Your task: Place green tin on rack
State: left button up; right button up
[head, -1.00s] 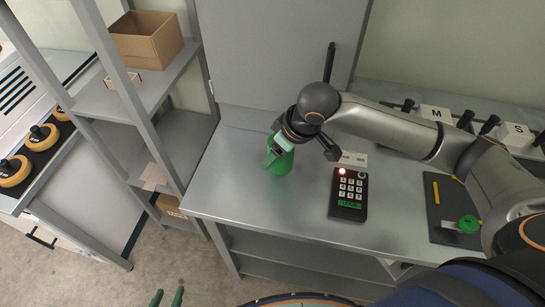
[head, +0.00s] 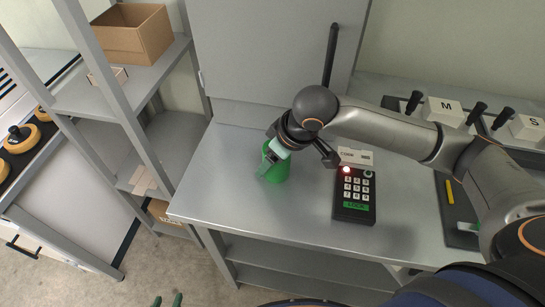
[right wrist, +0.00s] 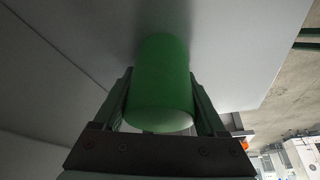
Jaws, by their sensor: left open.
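The green tin (head: 276,165) is at the left part of the grey metal table, and it shows upright there in the head view. My right gripper (head: 279,151) is at the tin from above and partly hides it. In the right wrist view the tin (right wrist: 162,85) lies between the two fingers, one close along each side; I cannot tell whether they press on it. My left gripper (head: 167,300) shows only as two green fingertips at the bottom edge, apart and empty. The rack may be the grey shelf unit (head: 150,98) left of the table.
A keypad (head: 354,196) with a red light stands right of the tin, with a small white card (head: 355,156) behind it. A cardboard box (head: 133,35) and small boxes occupy the shelves. White blocks marked M (head: 445,110) and S (head: 528,127) are at the back right. The table's front left is clear.

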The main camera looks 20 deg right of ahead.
jog(key=o, duration=0.4)
jog(key=shift+r, duration=0.45)
jog(key=p+v, duration=0.2)
jog(key=v, duration=0.9)
jog(key=shift+s+d+r, duration=0.1)
jog(key=shift+s+r, duration=0.05)
jog(key=shift+r, duration=0.05)
